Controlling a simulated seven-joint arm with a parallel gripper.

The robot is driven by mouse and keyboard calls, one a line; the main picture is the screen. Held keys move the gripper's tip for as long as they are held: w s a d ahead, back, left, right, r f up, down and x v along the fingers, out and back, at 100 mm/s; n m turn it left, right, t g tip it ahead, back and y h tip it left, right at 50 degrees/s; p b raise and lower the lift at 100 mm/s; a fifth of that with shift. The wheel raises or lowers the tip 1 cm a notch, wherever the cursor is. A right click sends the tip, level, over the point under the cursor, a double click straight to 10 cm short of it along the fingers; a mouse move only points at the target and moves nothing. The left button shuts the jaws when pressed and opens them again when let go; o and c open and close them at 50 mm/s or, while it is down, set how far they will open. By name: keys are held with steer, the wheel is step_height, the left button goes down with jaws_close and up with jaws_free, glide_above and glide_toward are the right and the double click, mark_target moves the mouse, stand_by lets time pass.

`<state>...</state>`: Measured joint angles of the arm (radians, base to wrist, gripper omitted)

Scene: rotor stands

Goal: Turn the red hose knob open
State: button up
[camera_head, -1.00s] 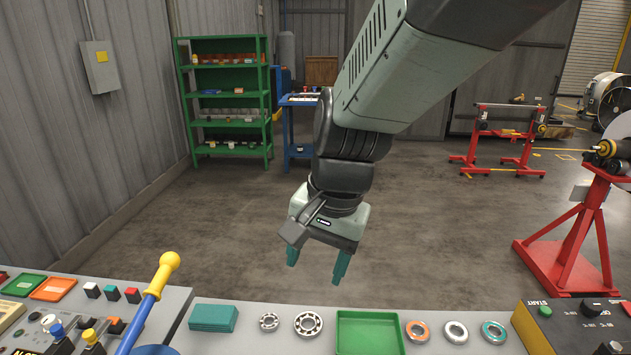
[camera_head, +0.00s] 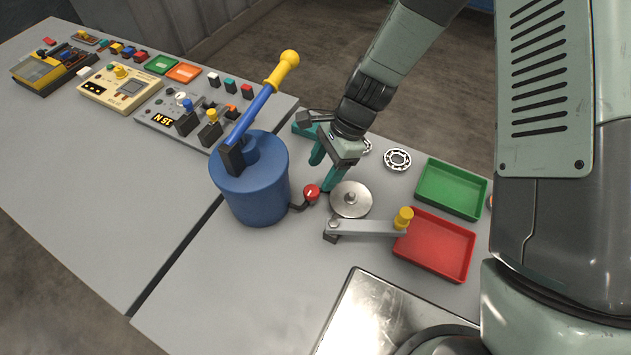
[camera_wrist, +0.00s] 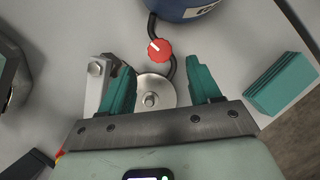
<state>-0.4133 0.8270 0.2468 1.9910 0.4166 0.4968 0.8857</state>
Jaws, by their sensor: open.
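The red hose knob (camera_head: 312,192) sits on a dark hose at the right foot of the blue drum (camera_head: 250,180). In the wrist view the knob (camera_wrist: 160,50) shows a white mark and lies beyond my fingertips, roughly between their lines. The dark hose curves from the drum (camera_wrist: 188,8) past the knob toward a metal disc (camera_wrist: 150,92). My gripper (camera_head: 323,172) is open and empty, its teal fingers (camera_wrist: 160,78) apart above the bench near the knob. They do not appear to touch the knob.
A grey crank arm with a yellow handle (camera_head: 403,218) lies beside the disc. A red tray (camera_head: 440,262), a green tray (camera_head: 452,205) and a bearing (camera_head: 397,159) are to the right. A yellow-topped blue lever (camera_head: 262,100) rises from the drum. The bench front left is clear.

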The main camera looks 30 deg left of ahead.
mark_target(312, 189)
steer(key=x, duration=0.6)
steer(key=shift+c, duration=0.4)
steer(key=c, duration=1)
